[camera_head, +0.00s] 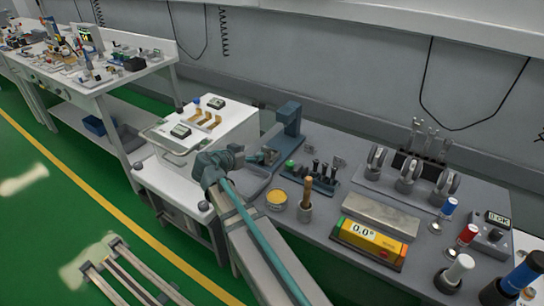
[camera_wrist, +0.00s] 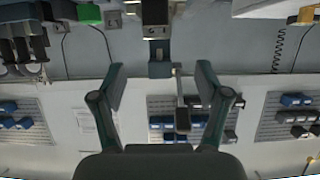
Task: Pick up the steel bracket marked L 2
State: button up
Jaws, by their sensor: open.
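I cannot read an L 2 mark anywhere, so I cannot tell which piece is the steel bracket. A small grey piece also shows beside a green block in the wrist view (camera_wrist: 113,19). My gripper (camera_head: 266,157) is beside the blue-grey stand (camera_head: 289,133), partly hidden by my arm. In the wrist view my gripper (camera_wrist: 160,76) has its two fingers spread wide, with nothing held. A grey upright part with a dark end (camera_wrist: 182,112) shows between the fingers, apparently beyond them.
Brass-coloured brackets (camera_head: 206,120) lie on the white cart at left. The grey bench holds a yellow tin (camera_head: 276,199), a wooden-handled tool (camera_head: 306,190), a yellow gauge reading 0.0 (camera_head: 372,243) and a rack with round grey parts (camera_head: 410,172).

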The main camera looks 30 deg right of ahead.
aim_at(268, 150)
jog(key=x, duration=0.5)
jog(key=shift+d+p, duration=0.1)
jog(key=shift+p, duration=0.3)
jog(key=shift+s+p+x, duration=0.2)
jog(key=shift+p+x, duration=0.6)
jog(key=shift+x, duration=2)
jog(key=c, duration=1.4)
jog(key=shift+o, duration=0.2)
jog(key=shift+r, duration=0.1)
